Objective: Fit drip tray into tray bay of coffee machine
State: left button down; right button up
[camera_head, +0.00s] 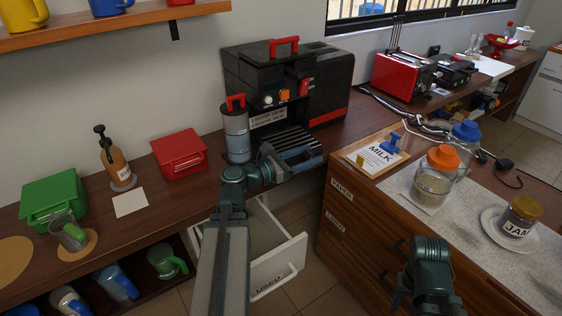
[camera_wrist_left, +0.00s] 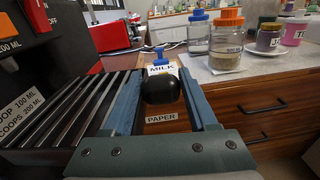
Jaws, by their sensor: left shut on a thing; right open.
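The coffee machine (camera_head: 290,82) is a black and red block with a red handle on top, on the counter against the wall. The black slatted drip tray (camera_head: 287,140) lies low at its front; the slats also fill the left of the left wrist view (camera_wrist_left: 68,108). My left gripper (camera_head: 312,153) is at the tray's front edge, its blue fingers shut on a round black knob (camera_wrist_left: 160,90). The bay is hidden, so I cannot tell how deep the tray sits. My right arm shows at the lower right; its fingers are out of view.
A drawer (camera_head: 280,262) marked USED is open below my left arm. A red toaster (camera_head: 402,75) stands right of the machine. The MILK board (camera_head: 370,158) lies on the right-hand counter.

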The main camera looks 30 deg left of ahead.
aim_at(296, 137)
pick_arm(q)
jog(key=shift+n+t+y, duration=0.3)
jog(key=shift+n+y, duration=0.2)
jog(key=shift+y, duration=0.1)
jog(key=f, duration=0.1)
jog(key=a+f+b, duration=0.2)
jog(key=shift+s+f, duration=0.25)
pick_arm(e)
notch_tip(296, 137, down, 4)
jog(key=shift+r, duration=0.15)
pick_arm(q)
jog(key=shift+w+a+f+b, duration=0.85)
jog(key=shift+w+a, duration=0.7)
jog(key=shift+w, duration=0.6)
jog(key=shift+w+a+f+b, duration=0.85)
jog(key=shift+w+a, duration=0.65)
jog(key=shift+w, duration=0.7)
jog(key=shift+w+a+f+b, duration=0.85)
jog(key=shift+w+a, duration=0.7)
jog(key=shift+w, duration=0.6)
pick_arm(e)
jog(key=shift+f, duration=2.45)
pick_arm(q)
jog(key=shift+f+b, duration=0.6)
jog(key=shift+b, duration=0.1)
jog(key=shift+c, duration=1)
grip_release()
pick_arm(e)
jog(key=shift+d+f, duration=0.1)
jog(key=shift+f, duration=0.5)
